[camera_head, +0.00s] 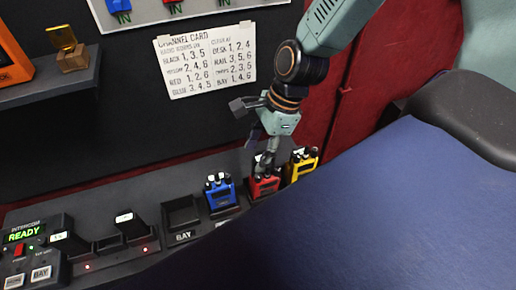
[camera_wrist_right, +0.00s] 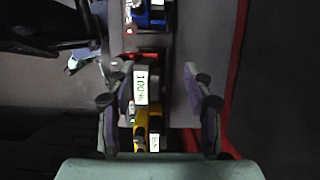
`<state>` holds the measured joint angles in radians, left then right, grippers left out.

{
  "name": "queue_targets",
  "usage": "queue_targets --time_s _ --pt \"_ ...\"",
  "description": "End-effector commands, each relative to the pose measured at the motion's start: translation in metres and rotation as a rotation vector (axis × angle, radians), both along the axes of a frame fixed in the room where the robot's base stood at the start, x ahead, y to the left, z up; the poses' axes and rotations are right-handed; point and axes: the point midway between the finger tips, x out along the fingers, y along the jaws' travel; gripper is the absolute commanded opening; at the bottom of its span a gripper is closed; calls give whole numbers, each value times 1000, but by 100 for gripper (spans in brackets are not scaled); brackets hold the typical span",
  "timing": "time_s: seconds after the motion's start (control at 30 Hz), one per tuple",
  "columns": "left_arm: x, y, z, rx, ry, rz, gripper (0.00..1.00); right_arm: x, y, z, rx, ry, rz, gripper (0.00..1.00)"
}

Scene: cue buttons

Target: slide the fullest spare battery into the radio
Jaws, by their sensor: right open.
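My right gripper (camera_head: 262,160) hangs from the upper right, just above the red radio (camera_head: 264,187). In the wrist view my right gripper (camera_wrist_right: 162,90) is open, its two fingers apart. Between them, nearer the left finger, is a dark block with a white label (camera_wrist_right: 141,85) that seems to read 100%. I cannot tell whether it touches a finger. The spare batteries look like the dark blocks with white labels at the lower left, one (camera_head: 131,226) upright and another (camera_head: 66,240) beside the intercom. Their labels are too small to read surely. My left gripper is out of view.
A blue radio (camera_head: 220,194) stands left of the red one, a yellow radio (camera_head: 301,166) right of it. An empty holder (camera_head: 182,215) is marked BAY. The intercom (camera_head: 25,250) shows READY. A channel card (camera_head: 205,60) hangs on the wall. A large blue surface (camera_head: 380,210) fills the right.

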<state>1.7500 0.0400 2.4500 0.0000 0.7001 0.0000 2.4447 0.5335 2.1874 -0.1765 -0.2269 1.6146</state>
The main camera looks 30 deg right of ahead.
Motion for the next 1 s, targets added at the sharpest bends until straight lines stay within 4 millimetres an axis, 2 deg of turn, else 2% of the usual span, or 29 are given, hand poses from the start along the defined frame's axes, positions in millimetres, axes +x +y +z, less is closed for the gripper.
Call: queue_targets --time_s 0.17,0.53,1.0 --pt "0 0 0 0 0 0 40 0 0 3 3 -1 0 52" --pt "0 0 0 0 0 0 40 -2 -10 30 2 -4 0 52" --pt "0 0 0 0 0 0 40 -7 -34 94 3 -5 0 52"
